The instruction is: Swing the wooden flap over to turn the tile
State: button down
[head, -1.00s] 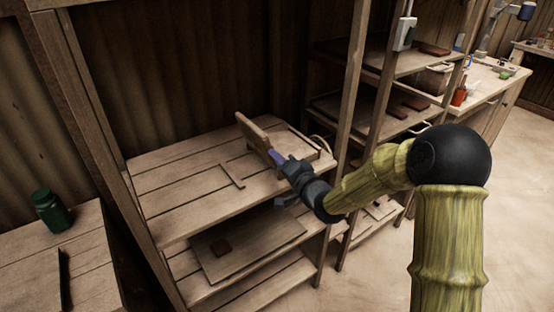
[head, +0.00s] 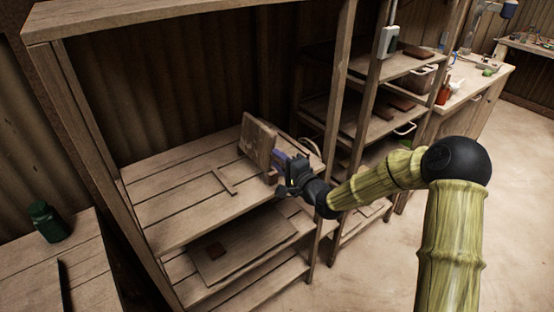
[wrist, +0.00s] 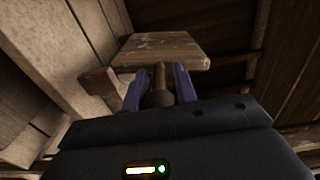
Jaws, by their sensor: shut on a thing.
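The wooden flap (head: 258,142) stands steeply raised above the right part of the top shelf, its broad face partly toward the head camera. In the wrist view the flap (wrist: 165,48) lies just beyond my fingertips. My gripper (head: 277,162) reaches in from the right at the flap's lower right. Its purple fingers (wrist: 158,84) are shut on the flap's rod-like handle (wrist: 160,78), which has a dark rounded end. I cannot make out the tile at the flap; the flap and my gripper hide part of that area.
A thin wooden strip (head: 224,180) lies on the top shelf (head: 175,200), left of the flap. Shelf posts (head: 335,130) stand close to my arm. A green jar (head: 47,222) stands at the left.

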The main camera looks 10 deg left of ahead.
jog(key=shift+w+d+f+m+p, duration=0.15)
jog(key=shift+w+d+m+p, duration=0.25)
jog(key=shift+m, duration=0.4)
jog(key=shift+w+d+f+m+p, duration=0.1)
jog(key=shift+w+d+m+p, duration=0.2)
jog(key=shift+m+p, duration=0.35)
jog(key=shift+w+f+m, duration=0.1)
jog(key=shift+m, duration=0.15)
jog(key=c, duration=1.1)
grip_release()
jog(key=b+v, duration=0.1)
jog(key=v, duration=1.6)
jog(key=shift+d, duration=0.1)
